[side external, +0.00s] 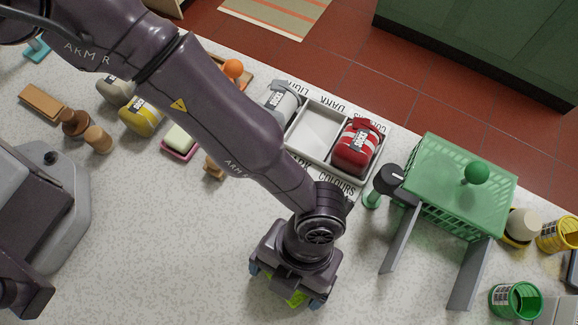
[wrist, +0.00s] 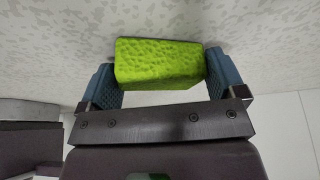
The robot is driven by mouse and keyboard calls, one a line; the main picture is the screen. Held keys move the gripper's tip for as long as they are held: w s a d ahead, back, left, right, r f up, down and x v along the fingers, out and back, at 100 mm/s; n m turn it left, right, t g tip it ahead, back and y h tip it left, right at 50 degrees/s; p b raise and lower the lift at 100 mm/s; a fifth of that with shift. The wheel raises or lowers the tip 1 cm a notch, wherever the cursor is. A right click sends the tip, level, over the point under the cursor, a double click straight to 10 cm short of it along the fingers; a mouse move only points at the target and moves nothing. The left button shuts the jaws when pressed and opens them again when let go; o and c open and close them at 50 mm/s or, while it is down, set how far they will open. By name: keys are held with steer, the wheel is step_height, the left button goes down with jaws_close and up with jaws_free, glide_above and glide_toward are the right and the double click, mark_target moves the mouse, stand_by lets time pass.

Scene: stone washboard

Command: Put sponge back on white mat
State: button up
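A bright green sponge (wrist: 160,62) sits between the two blue fingers of my gripper (wrist: 162,82) in the wrist view, with both fingers appearing to touch its sides. My gripper (side external: 288,285) points down low over the speckled counter in the side view, at the lower middle. Only a small part of the green sponge (side external: 296,299) shows there under the gripper; the rest is hidden. I cannot clearly pick out a white mat in either view.
A white divided tray (side external: 318,128) holds a grey and a red sock bundle. A green basket (side external: 460,185) on grey supports stands right of my gripper. A green tin (side external: 515,300) stands at the lower right. The counter (side external: 180,250) left of my gripper is clear.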

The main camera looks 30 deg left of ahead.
steer(key=shift+c, duration=0.9)
